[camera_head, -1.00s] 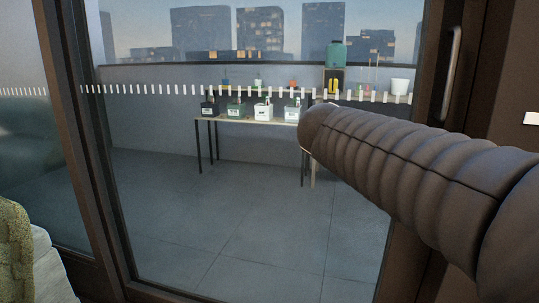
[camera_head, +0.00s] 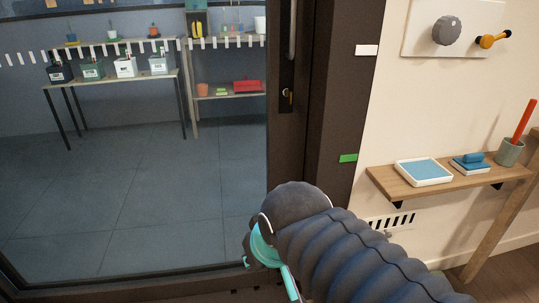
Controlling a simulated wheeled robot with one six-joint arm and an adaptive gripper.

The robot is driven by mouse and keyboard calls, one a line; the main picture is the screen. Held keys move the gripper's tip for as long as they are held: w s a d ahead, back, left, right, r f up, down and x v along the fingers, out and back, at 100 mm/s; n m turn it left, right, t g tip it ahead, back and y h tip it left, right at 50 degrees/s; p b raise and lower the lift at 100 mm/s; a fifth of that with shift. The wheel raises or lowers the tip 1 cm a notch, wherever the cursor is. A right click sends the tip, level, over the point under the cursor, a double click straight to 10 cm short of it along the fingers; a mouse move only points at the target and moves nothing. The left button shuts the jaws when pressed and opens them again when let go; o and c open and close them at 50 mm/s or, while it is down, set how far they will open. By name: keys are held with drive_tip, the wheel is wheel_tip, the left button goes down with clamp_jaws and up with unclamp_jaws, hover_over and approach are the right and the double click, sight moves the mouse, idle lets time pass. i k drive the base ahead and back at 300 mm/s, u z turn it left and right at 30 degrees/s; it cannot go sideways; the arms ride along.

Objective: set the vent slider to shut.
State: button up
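A white wall vent (camera_head: 395,222) with a row of dark slots sits low on the cream wall, below the wooden shelf. My arm's sleeve hides part of it, and I cannot make out its slider or its setting. My gripper (camera_head: 272,268), with teal parts, shows at the end of the grey ribbed arm. It is in front of the foot of the glass door, left of the vent and apart from it in the picture. Its fingertips are mostly hidden, so I cannot tell whether it is open or holds anything.
The wooden shelf (camera_head: 392,183) juts out above the vent, bearing a blue-topped tray (camera_head: 424,172), a blue block and a grey cup (camera_head: 509,152). A panel above has a grey knob (camera_head: 446,30) and an orange lever (camera_head: 493,40). The dark door frame (camera_head: 345,100) stands left.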

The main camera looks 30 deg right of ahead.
sight(389, 235)
drive_tip(key=z, duration=1.8)
